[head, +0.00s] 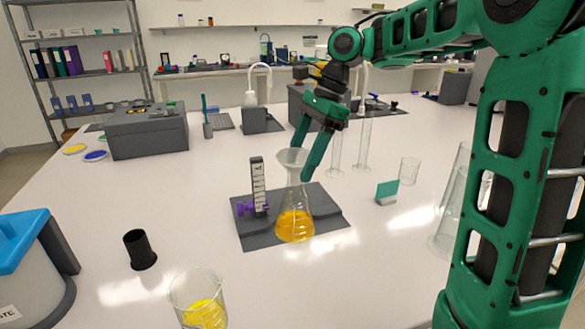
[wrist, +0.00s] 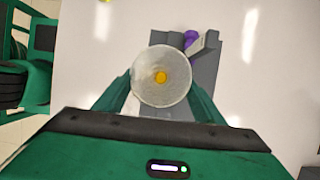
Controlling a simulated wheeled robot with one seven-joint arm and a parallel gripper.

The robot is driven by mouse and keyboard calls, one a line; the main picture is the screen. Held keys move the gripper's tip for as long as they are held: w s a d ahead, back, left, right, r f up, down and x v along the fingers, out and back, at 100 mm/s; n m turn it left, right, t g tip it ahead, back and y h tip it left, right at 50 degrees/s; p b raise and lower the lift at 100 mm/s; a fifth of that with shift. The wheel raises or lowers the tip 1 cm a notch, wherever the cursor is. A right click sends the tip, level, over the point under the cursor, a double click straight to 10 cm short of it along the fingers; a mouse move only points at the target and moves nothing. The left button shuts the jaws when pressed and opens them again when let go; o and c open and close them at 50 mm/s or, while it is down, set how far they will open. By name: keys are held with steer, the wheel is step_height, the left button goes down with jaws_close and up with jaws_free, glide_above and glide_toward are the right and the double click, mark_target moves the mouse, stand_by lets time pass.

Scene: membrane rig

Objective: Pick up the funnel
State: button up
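The translucent funnel (head: 291,158) sits upright in the neck of a glass flask (head: 294,222) holding orange-yellow liquid. In the wrist view the funnel (wrist: 150,63) is a pale round mouth with an orange spot at its centre. My gripper (head: 302,163) reaches down from above, its green fingers apart on either side of the funnel. In the wrist view the fingers of my gripper (wrist: 160,98) flank the rim left and right. The rim hides the fingertips there, so I cannot tell whether they touch the funnel.
The flask stands on a dark grey base (head: 325,205) beside an upright scale (head: 259,185) with a purple knob. A black cup (head: 139,250), a beaker with yellow contents (head: 204,312), a teal-and-grey block (head: 386,192) and a small clear beaker (head: 409,170) stand around it.

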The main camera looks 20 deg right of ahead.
mark_target(297, 170)
steer(key=shift+x, duration=1.5)
steer(key=c, duration=0.6)
steer(key=shift+c, duration=0.2)
steer(key=shift+r, duration=0.15)
